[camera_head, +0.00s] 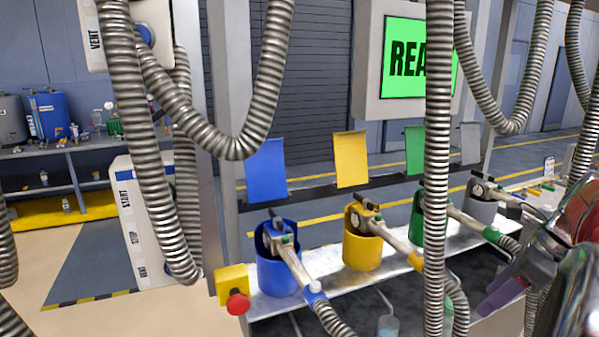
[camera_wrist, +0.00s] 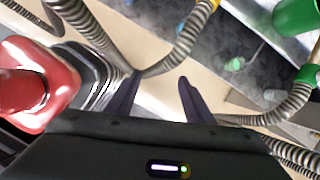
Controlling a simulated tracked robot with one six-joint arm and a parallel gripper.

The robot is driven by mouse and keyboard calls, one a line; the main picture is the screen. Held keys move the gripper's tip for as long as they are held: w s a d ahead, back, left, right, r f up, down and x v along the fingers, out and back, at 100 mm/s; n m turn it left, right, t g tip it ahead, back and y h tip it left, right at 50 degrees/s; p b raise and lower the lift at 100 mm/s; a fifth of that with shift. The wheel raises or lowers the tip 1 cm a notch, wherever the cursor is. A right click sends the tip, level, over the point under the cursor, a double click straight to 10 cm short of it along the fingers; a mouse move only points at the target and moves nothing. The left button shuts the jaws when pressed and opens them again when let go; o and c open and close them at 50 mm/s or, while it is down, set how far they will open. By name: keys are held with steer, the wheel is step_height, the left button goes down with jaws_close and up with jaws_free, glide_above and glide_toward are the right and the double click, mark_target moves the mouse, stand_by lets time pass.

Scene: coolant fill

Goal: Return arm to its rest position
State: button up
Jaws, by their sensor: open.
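My gripper (camera_head: 500,288) is at the right edge of the head view, beside the front of the nozzle bench. In the wrist view its two dark fingers (camera_wrist: 158,84) are spread apart with nothing between them. My red and chrome arm parts fill the right edge of the head view. Four coloured holders stand in a row, each with a nozzle: the blue holder (camera_head: 277,272), the yellow holder (camera_head: 362,248), the green holder (camera_head: 415,228) and the grey holder (camera_head: 482,209).
Ribbed metal hoses (camera_head: 437,150) hang in front of the bench (camera_head: 335,277), and one hose (camera_wrist: 195,30) passes near my fingers in the wrist view. A green screen (camera_head: 404,55) is partly hidden by a hose. A red button on a yellow box (camera_head: 233,283) is at the bench's left end.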

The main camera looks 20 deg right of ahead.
steer(key=s+a+f+n+h, duration=0.1)
steer(key=a+f+n, duration=0.1)
steer(key=a+n, duration=1.3)
steer(key=s+a+f+n+t, duration=0.1)
steer(key=a+f+n, duration=0.1)
steer(key=a+n, duration=1.3)
steer(key=a, duration=0.6)
steer(key=shift+s+t+h, duration=0.3)
steer(key=shift+s+h, duration=0.05)
steer(key=shift+h, duration=0.05)
steer(key=shift+a+f, duration=0.1)
stand_by(0.4)
